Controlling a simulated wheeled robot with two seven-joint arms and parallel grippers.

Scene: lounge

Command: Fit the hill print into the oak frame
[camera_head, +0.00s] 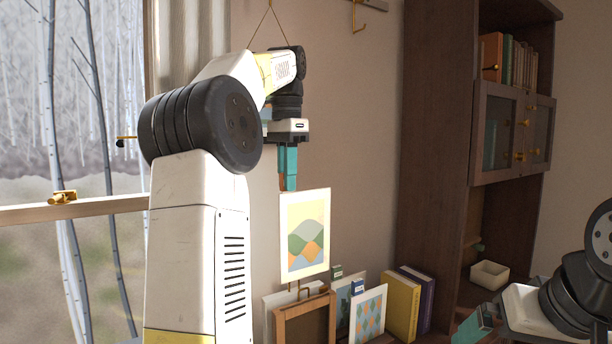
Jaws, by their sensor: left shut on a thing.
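The hill print (305,237) is a white-bordered card with green, orange and blue hills under a yellow sky. My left gripper (288,183) points down with its teal fingers shut on the print's top edge near the left corner. The print hangs upright in the air. Below it stands a brown wooden frame (281,326), apparently the oak frame. Its lower part is cut off by the picture's edge. The print's bottom edge appears above the frame's top, apart from it. My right gripper (474,324) is low at the right, partly out of view; its opening is unclear.
A blue-diamond print (368,315), other cards and yellow and purple books (402,305) stand close right of the frame. A tall dark bookcase (440,150) and a cream bowl (489,274) are farther right. A cord hangs on the wall behind my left arm.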

